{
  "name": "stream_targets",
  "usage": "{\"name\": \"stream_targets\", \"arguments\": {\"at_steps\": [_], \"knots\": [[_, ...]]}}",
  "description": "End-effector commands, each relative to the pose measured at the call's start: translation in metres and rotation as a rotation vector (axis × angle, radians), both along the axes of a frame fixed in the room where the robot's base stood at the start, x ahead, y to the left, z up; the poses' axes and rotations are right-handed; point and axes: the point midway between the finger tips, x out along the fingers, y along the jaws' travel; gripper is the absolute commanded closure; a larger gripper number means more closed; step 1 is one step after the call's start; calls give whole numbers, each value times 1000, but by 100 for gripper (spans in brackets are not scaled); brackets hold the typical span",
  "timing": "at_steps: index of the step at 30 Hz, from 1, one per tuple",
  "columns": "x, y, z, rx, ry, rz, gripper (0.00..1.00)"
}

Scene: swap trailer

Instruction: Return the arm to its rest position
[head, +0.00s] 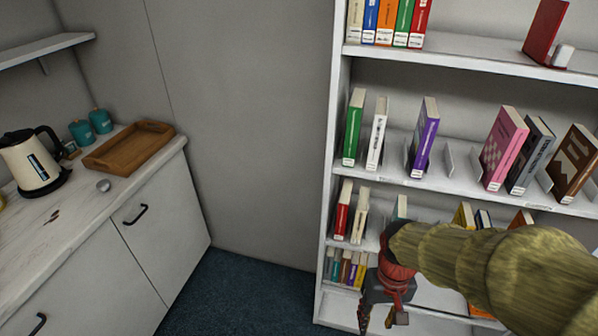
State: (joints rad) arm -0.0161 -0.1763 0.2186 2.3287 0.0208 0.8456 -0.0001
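My arm reaches in from the lower right of the head view, under a ribbed olive-yellow cover. My gripper (378,316), with a red body and dark fingers, hangs pointing down in front of the lower shelves of the white bookshelf (333,160). Its two fingers look spread, with nothing visible between them. I cannot tell from this view how far it is from the shelves. The arm hides part of the lower shelves and some books there.
Books stand on several shelves, including a green book (353,127) and a purple book (424,138). At left, a counter (40,235) holds a kettle (32,163), a wooden tray (130,147) and teal canisters (100,121). Blue carpet (240,295) lies clear between counter and bookshelf.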

Motion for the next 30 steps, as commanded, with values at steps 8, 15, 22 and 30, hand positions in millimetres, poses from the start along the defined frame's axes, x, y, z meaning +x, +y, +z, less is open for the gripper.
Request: {"name": "stream_targets", "arguments": {"at_steps": [8,15,22,30], "knots": [[-29,-6,94,-12,-230,6,62],[-39,-8,165,-14,-466,-1,62],[-44,-9,196,-14,-565,-4,62],[-44,-9,198,-14,-567,-5,62]]}}
